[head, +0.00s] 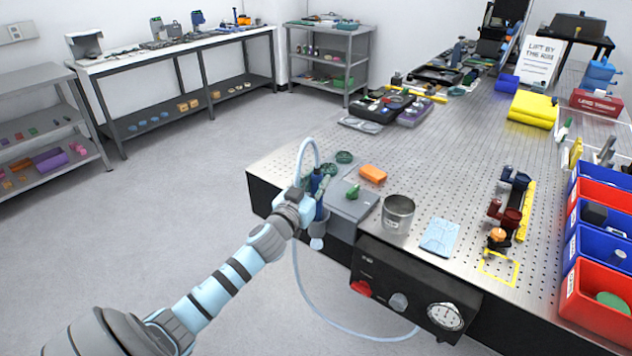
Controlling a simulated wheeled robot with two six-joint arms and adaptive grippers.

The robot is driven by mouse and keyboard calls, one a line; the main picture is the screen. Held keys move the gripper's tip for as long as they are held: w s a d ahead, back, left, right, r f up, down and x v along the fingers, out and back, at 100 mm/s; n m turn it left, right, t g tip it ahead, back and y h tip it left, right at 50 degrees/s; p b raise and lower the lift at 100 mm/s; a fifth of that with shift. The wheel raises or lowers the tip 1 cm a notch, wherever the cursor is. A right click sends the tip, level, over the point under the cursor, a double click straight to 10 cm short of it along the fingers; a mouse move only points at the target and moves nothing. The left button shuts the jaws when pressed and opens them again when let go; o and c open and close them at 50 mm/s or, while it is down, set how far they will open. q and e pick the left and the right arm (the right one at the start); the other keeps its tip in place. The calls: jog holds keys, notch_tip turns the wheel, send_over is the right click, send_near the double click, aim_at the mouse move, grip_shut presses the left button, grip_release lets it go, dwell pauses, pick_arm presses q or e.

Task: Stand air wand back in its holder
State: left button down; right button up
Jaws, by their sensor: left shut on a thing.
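The air wand (318,184) is blue and upright at the bench's front left corner. A pale blue hose (303,150) loops above it and hangs down to the black control box. My left gripper (312,205) is shut on the wand, with the arm reaching in from the lower left. A grey cup-like holder (319,228) is at the bench edge just below the gripper. A pale tip shows under it. The gripper hides part of the wand, and I cannot tell whether the wand is inside the holder. My right gripper is out of view.
The perforated bench (440,140) carries a grey box (352,205), an orange block (373,174), a metal cup (398,214) and a light blue pad (440,237) near the wand. The black control box (405,290) hangs at the front. Bins (600,300) line the right.

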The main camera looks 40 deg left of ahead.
pick_arm(q)
jog(key=c, duration=1.3)
grip_release()
jog(key=v, duration=1.2)
jog(key=shift+r, duration=0.1)
